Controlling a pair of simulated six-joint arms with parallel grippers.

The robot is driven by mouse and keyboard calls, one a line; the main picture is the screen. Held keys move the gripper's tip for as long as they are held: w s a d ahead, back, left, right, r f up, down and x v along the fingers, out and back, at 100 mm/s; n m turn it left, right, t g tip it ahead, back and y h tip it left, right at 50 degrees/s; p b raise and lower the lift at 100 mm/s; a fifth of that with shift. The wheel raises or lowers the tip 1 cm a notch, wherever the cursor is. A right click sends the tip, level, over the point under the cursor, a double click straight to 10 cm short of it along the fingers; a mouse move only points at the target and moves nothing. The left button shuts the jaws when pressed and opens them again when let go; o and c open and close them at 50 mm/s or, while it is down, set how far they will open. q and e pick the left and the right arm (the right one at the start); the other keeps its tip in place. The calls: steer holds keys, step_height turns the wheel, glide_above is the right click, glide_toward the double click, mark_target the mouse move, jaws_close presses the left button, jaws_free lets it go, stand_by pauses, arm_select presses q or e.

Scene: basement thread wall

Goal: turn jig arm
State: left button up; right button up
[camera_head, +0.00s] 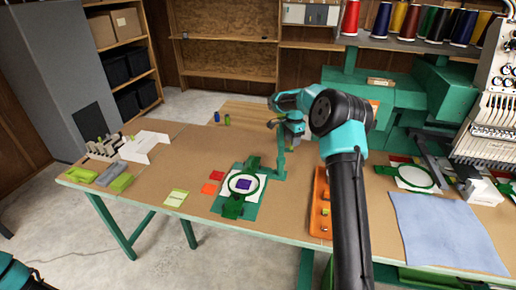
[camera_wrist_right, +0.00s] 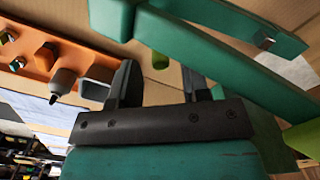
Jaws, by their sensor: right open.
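The green jig (camera_head: 240,205) lies on the table with a round green hoop and white cloth with a purple patch. A green upright arm (camera_head: 281,160) stands at the jig's back right; I take it for the jig arm. My right gripper (camera_head: 291,143) is at the top of this arm, partly hidden by my own arm. In the right wrist view my right gripper (camera_wrist_right: 160,88) has its dark fingers apart. A long green bar (camera_wrist_right: 235,85) passes close beside the fingers; I cannot tell if it touches them. My left gripper is out of view.
An orange tray (camera_head: 320,213) with small parts lies right of the jig. Red and orange patches (camera_head: 209,189) and a pale green card (camera_head: 175,198) lie left. Blue cloth (camera_head: 445,230) covers the table's right. Embroidery machinery (camera_head: 430,100) stands behind.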

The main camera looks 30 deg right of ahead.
steer(key=shift+r, duration=2.1)
